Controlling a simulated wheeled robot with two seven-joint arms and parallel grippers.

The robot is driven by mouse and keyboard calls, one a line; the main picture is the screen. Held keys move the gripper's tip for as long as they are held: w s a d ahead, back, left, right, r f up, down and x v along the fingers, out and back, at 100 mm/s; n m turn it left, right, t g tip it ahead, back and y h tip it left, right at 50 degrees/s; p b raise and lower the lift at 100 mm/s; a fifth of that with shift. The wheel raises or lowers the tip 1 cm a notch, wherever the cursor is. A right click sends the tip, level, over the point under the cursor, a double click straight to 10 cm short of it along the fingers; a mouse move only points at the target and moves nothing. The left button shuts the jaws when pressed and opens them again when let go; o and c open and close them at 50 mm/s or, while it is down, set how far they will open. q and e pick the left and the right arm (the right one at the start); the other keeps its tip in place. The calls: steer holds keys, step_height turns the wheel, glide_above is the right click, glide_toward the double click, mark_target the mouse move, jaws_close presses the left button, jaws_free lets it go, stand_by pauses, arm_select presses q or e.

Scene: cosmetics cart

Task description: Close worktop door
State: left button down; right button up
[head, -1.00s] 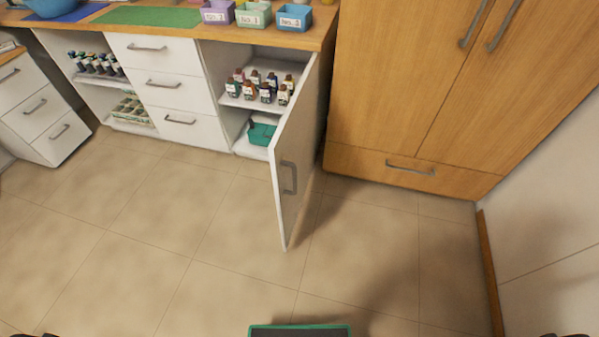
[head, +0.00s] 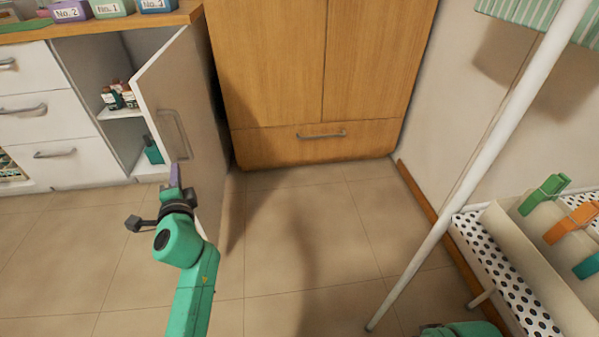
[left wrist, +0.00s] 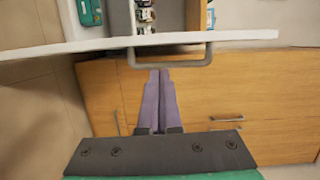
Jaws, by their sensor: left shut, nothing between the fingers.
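The white worktop door (head: 190,100) stands open at the right end of the worktop cabinet in the head view. Its grey bar handle (head: 174,134) is on the outer face. In the left wrist view the door (left wrist: 60,49) shows edge-on across the top, with the handle (left wrist: 170,66) below it. My left gripper (head: 175,172) is shut and empty, just below the handle in the head view. In the left wrist view its purple fingertips (left wrist: 159,74) are at the handle bar; I cannot tell whether they touch. My right gripper is not visible.
Inside the cabinet are small bottles (head: 120,94) on a shelf and a teal container (head: 152,150). A wooden wardrobe (head: 320,75) stands right of the door. A cart with a white pole (head: 470,170) and polka-dot tray (head: 508,285) is at the right. Floor between is clear.

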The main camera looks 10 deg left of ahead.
arm_select(q)
steer(key=r, duration=0.1)
glide_toward(173, 146)
steer(key=w+a+r, duration=0.2)
steer(key=w, duration=0.3)
steer(key=shift+w+r, duration=0.2)
steer(key=shift+w, duration=0.05)
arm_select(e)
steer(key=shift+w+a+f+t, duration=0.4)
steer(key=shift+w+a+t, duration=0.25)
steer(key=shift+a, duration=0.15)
arm_select(q)
steer(key=shift+a, duration=0.1)
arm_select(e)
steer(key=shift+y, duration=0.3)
